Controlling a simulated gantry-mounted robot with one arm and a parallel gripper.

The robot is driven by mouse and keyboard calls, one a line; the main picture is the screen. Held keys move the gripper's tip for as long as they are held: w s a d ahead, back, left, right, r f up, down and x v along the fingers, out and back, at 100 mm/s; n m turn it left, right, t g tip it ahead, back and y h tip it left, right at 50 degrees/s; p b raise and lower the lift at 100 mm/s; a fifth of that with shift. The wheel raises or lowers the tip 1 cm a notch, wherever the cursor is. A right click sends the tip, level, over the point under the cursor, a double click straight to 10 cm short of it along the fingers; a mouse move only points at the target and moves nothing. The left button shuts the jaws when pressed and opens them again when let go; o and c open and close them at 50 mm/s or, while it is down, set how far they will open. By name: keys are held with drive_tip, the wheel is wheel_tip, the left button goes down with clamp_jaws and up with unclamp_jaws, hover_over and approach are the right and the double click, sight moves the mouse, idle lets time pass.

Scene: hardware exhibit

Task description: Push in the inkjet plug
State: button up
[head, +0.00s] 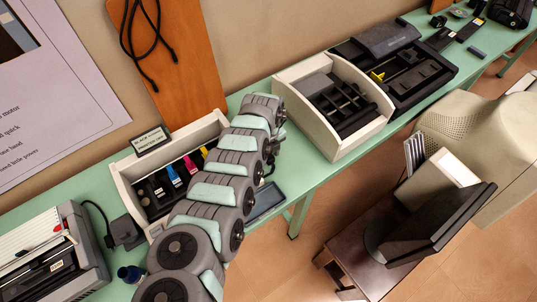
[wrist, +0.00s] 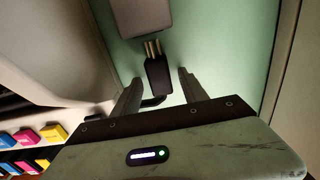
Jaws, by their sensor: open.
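The black plug (wrist: 157,75) lies on the green table top in the wrist view, with its metal prongs bare and pointing up the picture. A grey block (wrist: 143,16) is just beyond the prongs; the prong tips are close to its edge, and I cannot tell whether they touch it. My gripper (wrist: 159,77) is open, with one finger on each side of the plug and a visible gap on the right. A dark cable shows at the plug's near end. In the head view my arm hides the gripper and the plug.
A cream open inkjet printer (head: 125,183) with coloured cartridges (head: 174,174) stands left of my arm; its cartridges also show in the wrist view (wrist: 54,132). A second cream unit (head: 356,76) stands to the right. A dark tray (head: 266,201) lies by the table's front edge.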

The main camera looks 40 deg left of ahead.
clamp_jaws()
idle(0.5)
idle(0.9)
